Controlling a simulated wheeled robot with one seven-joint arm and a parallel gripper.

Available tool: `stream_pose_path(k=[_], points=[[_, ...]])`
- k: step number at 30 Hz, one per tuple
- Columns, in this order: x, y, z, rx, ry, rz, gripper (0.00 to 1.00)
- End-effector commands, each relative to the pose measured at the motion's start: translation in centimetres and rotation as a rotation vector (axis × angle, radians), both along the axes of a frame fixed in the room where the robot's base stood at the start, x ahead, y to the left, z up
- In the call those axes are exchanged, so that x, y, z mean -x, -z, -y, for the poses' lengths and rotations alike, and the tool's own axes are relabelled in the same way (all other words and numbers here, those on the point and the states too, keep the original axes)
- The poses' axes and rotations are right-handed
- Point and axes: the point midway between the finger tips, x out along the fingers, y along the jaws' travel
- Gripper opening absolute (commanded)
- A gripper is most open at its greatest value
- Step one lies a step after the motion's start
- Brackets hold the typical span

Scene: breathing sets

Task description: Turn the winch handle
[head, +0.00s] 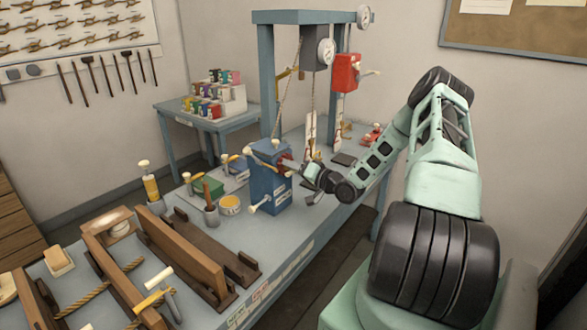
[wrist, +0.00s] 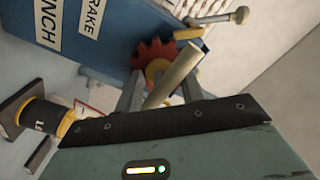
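The winch is a blue box (head: 266,178) on the bench, lettered WINCH and BRAKE on its side in the wrist view (wrist: 100,35). A red toothed wheel (wrist: 155,62) sits on its face. A cream cylindrical handle (wrist: 178,74) stands in front of the wheel and slants up to the right. My gripper (wrist: 163,80) is at this face, with its grey fingers on either side of the handle. The fingers look apart, with gaps beside the handle. My gripper (head: 292,166) also shows at the box's right side in the head view. Contact with the handle is unclear.
A lever with a cream knob (wrist: 240,14) lies beyond the wheel.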

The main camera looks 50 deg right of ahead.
Motion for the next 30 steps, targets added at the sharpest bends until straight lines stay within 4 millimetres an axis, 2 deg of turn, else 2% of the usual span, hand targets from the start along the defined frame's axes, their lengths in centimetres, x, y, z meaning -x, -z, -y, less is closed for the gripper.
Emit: stream_pose_path(k=[11, 15, 23, 24, 26, 27, 30], points=[[0.02, 0.32, 0.01, 0.046, -0.001, 0.002, 0.14], [0.04, 0.39, 0.07, 0.123, -0.001, 0.006, 0.19], [0.09, 0.11, 0.07, 0.138, -0.001, 0.007, 0.19], [0.09, 0.11, 0.07, 0.138, -0.001, 0.007, 0.44], [0.08, 0.1, 0.07, 0.137, -0.001, 0.007, 0.61], [0.08, 0.1, 0.06, 0.136, 0.0, 0.008, 0.68], [0.07, 0.07, 0.04, 0.134, -0.001, 0.008, 0.68]])
